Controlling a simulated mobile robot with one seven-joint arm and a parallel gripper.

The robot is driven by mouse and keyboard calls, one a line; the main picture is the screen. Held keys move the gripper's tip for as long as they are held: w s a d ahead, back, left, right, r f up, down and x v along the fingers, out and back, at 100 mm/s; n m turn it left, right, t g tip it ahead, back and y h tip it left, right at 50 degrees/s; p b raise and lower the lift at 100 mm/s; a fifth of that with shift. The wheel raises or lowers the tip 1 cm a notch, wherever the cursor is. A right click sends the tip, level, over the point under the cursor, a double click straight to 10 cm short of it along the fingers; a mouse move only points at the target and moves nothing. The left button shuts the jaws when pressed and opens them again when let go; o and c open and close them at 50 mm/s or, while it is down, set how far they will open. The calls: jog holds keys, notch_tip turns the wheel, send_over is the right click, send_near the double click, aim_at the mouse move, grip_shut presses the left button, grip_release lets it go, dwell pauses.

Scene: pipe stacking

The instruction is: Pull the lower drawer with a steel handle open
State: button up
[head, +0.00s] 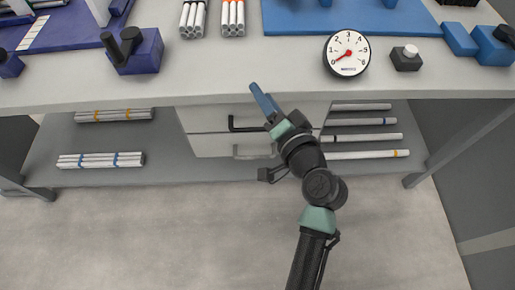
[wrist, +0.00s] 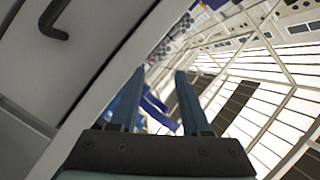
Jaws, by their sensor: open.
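The lower drawer (head: 210,146) sits under the workbench, closed as far as I can see. Its pale steel handle (head: 252,151) is on its front, partly beside my arm. The upper drawer (head: 205,117) has a black handle (head: 245,125), and a black handle also shows in the wrist view (wrist: 52,20). My gripper (head: 258,92) has blue fingers and is in front of the bench edge, above both handles and touching neither. In the wrist view my gripper (wrist: 155,75) has its two fingers apart with nothing held between them.
The bench top (head: 200,82) juts over the drawers. A dial gauge (head: 346,54) and a black block with a knob (head: 406,57) stand on it. Bundled pipes (head: 100,160) lie on the lower shelf at left, loose pipes (head: 365,138) at right. The floor in front is clear.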

jog(key=s+d+f+m+b, duration=0.1)
jog(key=s+f+m+b, duration=0.25)
jog(key=f, duration=1.15)
jog(key=m+b, duration=0.4)
jog(key=b, duration=0.1)
send_near(255, 156)
jog(key=shift+g, duration=0.3)
jog(key=b+x, duration=0.2)
jog(key=x, duration=0.8)
jog(key=shift+f+b, duration=0.1)
jog(key=shift+b, duration=0.3)
grip_shut()
jog(key=shift+d, duration=0.1)
